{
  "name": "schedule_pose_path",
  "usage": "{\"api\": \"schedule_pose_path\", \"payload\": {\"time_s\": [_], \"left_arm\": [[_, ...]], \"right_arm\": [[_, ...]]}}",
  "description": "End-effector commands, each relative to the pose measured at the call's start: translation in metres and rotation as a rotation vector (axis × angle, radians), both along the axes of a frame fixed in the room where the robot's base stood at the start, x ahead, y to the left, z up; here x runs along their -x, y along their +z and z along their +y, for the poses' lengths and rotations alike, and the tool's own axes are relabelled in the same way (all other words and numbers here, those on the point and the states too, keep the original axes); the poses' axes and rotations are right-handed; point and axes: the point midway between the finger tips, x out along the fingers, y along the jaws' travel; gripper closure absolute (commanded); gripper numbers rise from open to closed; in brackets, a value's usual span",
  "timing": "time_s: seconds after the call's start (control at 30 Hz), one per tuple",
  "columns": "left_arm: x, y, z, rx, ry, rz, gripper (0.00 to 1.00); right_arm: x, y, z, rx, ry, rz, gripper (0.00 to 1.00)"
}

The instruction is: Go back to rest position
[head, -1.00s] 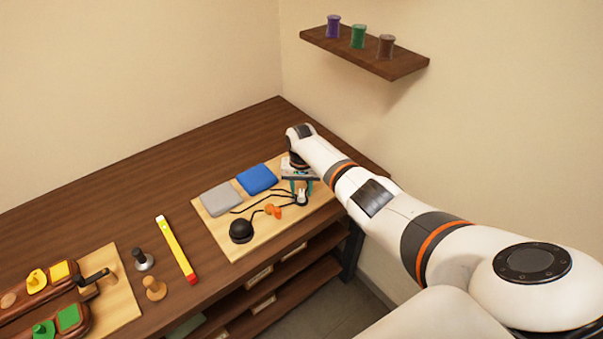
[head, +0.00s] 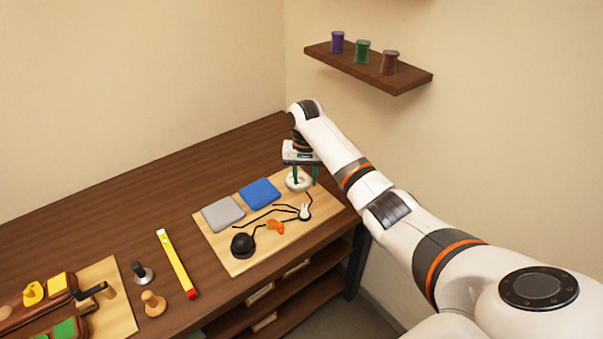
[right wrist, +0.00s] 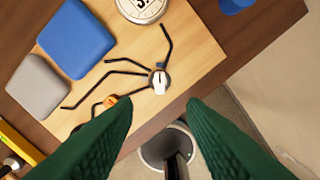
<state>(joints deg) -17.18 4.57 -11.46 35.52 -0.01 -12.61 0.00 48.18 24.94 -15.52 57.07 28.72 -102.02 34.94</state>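My right gripper (head: 303,184) hangs above the far right part of the light wooden board (head: 325,222), fingers pointing down. In the right wrist view its two green fingers (right wrist: 160,105) stand wide apart with nothing between them. A round white dial (head: 298,182) shows behind the fingers in the head view; its marked face (right wrist: 143,8) is cut off at the top of the wrist view. My left gripper is out of view.
A yellow level (head: 177,263) lies to the left. A wall shelf (head: 368,68) with three spools is above right.

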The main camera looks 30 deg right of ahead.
Motion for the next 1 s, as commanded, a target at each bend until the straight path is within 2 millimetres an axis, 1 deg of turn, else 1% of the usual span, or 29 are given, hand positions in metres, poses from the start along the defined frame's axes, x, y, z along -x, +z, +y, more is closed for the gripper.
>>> {"api": "schedule_pose_path", "payload": {"time_s": [0.27,0.37,0.47,0.5,0.57,0.6,0.67,0.73,0.77,0.8,0.87,0.9,1.0], "left_arm": [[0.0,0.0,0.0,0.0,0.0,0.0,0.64],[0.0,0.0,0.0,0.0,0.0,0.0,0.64],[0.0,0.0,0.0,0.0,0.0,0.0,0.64],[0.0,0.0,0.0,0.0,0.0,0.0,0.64],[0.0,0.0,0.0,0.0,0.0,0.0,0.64],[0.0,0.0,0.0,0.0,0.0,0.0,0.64],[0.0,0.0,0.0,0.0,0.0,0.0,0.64],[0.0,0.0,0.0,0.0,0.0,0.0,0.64],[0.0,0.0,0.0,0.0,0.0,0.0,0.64],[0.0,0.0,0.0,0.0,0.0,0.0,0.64],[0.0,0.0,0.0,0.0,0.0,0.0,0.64],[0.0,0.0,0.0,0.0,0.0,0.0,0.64],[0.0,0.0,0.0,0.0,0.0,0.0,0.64]], "right_arm": [[0.001,-0.002,0.001,0.001,0.005,0.001,0.62],[0.008,-0.016,0.011,0.009,0.048,-0.001,0.62],[0.027,-0.043,0.032,0.027,0.142,-0.009,0.62],[0.038,-0.056,0.043,0.035,0.191,-0.016,0.62],[0.057,-0.075,0.061,0.044,0.268,-0.029,0.62],[0.071,-0.086,0.073,0.047,0.317,-0.039,0.62],[0.093,-0.099,0.088,0.052,0.387,-0.057,0.62],[0.122,-0.112,0.107,0.054,0.464,-0.079,0.62],[0.136,-0.116,0.115,0.053,0.497,-0.09,0.62],[0.153,-0.121,0.125,0.053,0.536,-0.106,0.62],[0.18,-0.124,0.137,0.052,0.589,-0.13,0.62],[0.199,-0.124,0.145,0.052,0.622,-0.147,0.62],[0.239,-0.119,0.158,0.054,0.685,-0.187,0.62]]}}
